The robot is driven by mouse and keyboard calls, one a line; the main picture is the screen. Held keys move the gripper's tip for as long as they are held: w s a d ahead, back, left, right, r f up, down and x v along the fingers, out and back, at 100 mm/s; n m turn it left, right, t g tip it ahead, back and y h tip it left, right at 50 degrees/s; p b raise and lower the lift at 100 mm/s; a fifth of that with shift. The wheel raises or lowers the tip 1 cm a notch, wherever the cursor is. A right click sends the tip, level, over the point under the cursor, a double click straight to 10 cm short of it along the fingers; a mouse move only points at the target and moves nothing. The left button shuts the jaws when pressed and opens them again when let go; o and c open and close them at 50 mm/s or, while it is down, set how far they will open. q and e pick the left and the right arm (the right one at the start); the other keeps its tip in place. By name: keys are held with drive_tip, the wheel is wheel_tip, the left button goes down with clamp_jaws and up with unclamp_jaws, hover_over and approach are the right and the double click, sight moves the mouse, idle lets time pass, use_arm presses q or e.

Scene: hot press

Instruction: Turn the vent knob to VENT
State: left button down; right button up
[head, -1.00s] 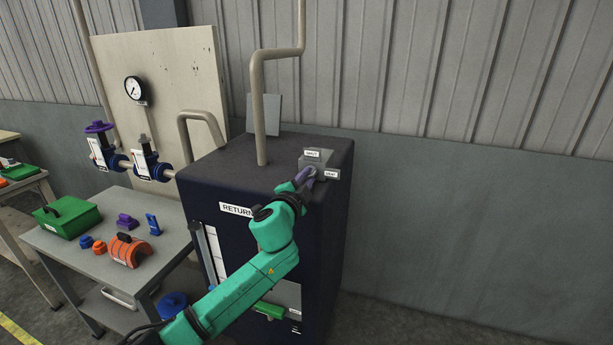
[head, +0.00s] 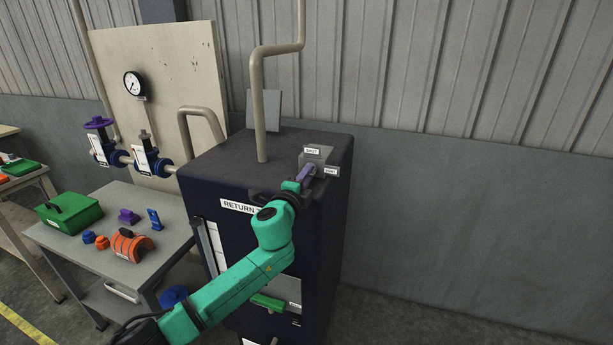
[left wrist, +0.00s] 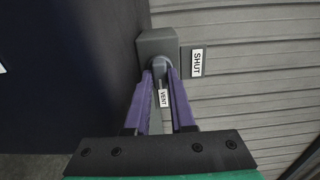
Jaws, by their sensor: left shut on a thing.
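The vent knob (left wrist: 159,66) is a grey rounded part on a grey box (left wrist: 157,43) in the left wrist view. In the head view the same box (head: 320,155) sits at the top right front of the dark press. The SHUT label (left wrist: 197,62) is right of the box; the VENT label (left wrist: 163,98) shows between my fingers. My left gripper (left wrist: 160,75) is shut on the knob, its purple fingers on either side. In the head view the left gripper (head: 306,173) mostly hides the knob. I cannot tell exactly where the knob points. My right gripper is not in view.
The dark press (head: 325,225) stands against a corrugated wall. A tan pipe (head: 259,105) rises from its top. At left is a grey table (head: 75,245) with a green box (head: 68,213) and small parts. The floor to the right is clear.

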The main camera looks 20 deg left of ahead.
use_arm(q)
drive_tip(key=shift+f, duration=0.15)
drive_tip(key=c, duration=0.8)
unclamp_jaws()
drive_tip(key=shift+s+d, duration=0.1)
drive_tip(key=shift+o, duration=0.2)
